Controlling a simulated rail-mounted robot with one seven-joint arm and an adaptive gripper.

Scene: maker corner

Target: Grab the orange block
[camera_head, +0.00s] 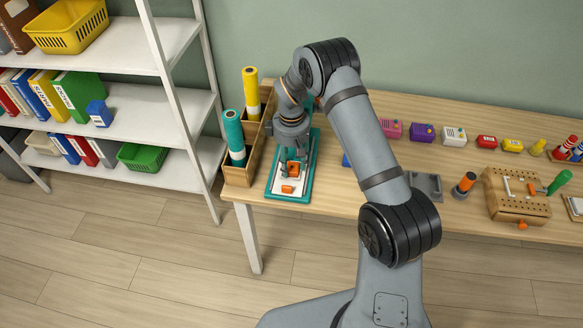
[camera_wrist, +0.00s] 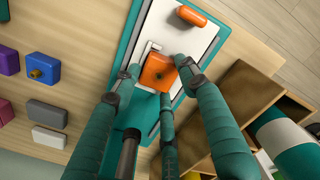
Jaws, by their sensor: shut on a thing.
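The orange block (camera_head: 293,169) is at the teal board (camera_head: 277,194) on the left end of the table. In the wrist view the orange block (camera_wrist: 156,72) sits between my teal fingers, above the board's white panel (camera_wrist: 208,33). My gripper (camera_head: 290,161) points down over the board and is shut on the block. In the wrist view my gripper (camera_wrist: 158,78) has its fingers around the block's sides. I cannot tell whether the block still touches the board. A second, flatter orange piece (camera_head: 287,189) lies on the white panel near the board's front end.
A wooden holder (camera_head: 240,174) with teal and yellow rolls stands left of the board. Several coloured boxes line the table's back, with a grey tray (camera_head: 427,186) and pegboard (camera_head: 503,200) to the right. White shelves (camera_head: 134,100) stand left.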

